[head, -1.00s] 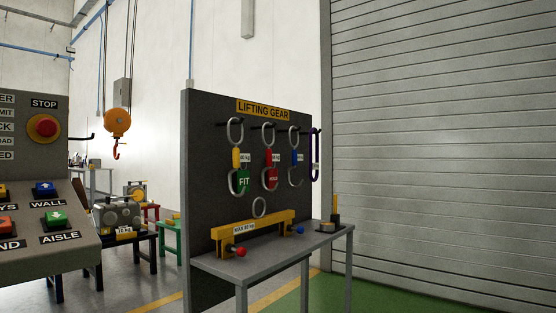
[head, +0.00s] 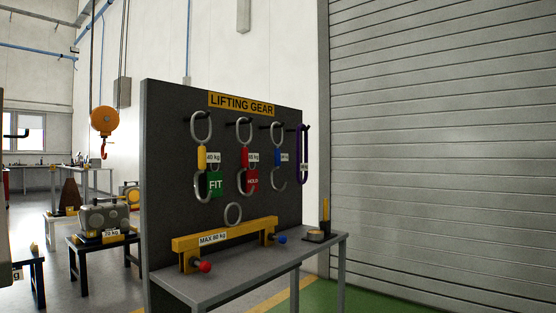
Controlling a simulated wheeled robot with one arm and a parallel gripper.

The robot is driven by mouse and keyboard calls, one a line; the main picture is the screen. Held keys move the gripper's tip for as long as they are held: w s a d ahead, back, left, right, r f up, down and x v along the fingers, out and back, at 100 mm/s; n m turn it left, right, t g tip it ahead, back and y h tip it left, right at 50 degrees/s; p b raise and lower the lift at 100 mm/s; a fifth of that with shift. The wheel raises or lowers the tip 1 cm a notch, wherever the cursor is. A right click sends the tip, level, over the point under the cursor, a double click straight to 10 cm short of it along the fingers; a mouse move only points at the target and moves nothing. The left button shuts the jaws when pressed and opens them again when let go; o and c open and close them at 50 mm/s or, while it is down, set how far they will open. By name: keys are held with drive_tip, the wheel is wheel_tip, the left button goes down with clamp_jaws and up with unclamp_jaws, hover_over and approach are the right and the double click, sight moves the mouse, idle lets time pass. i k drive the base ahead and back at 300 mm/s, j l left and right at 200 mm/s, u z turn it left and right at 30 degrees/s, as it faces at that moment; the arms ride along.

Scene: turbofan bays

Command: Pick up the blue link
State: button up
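The blue link (head: 277,157) hangs on the dark lifting gear board, third from the left. It has a steel ring above, a steel hook below and a small white weight label beside it that is too small to read surely. A yellow link (head: 202,158) with a green FIT tag and a red link (head: 244,157) with a red HOLD tag hang to its left. A purple sling (head: 301,155) hangs close on its right. My gripper is not in view.
A grey table (head: 225,283) stands before the board (head: 170,120), bearing a yellow lifting beam (head: 225,237) with red and blue knobs. A small holder (head: 318,236) sits at its right end. Green floor lies right; an orange hoist (head: 104,121) hangs left.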

sight(279, 156)
drive_tip(key=u, duration=0.4)
drive_tip(key=i+l+u, duration=0.25)
drive_tip(key=u, duration=0.2)
drive_tip(key=i+l+u, duration=0.15)
drive_tip(key=l+u, duration=0.3)
drive_tip(key=i+l+u, duration=0.1)
drive_tip(key=l+u, duration=0.35)
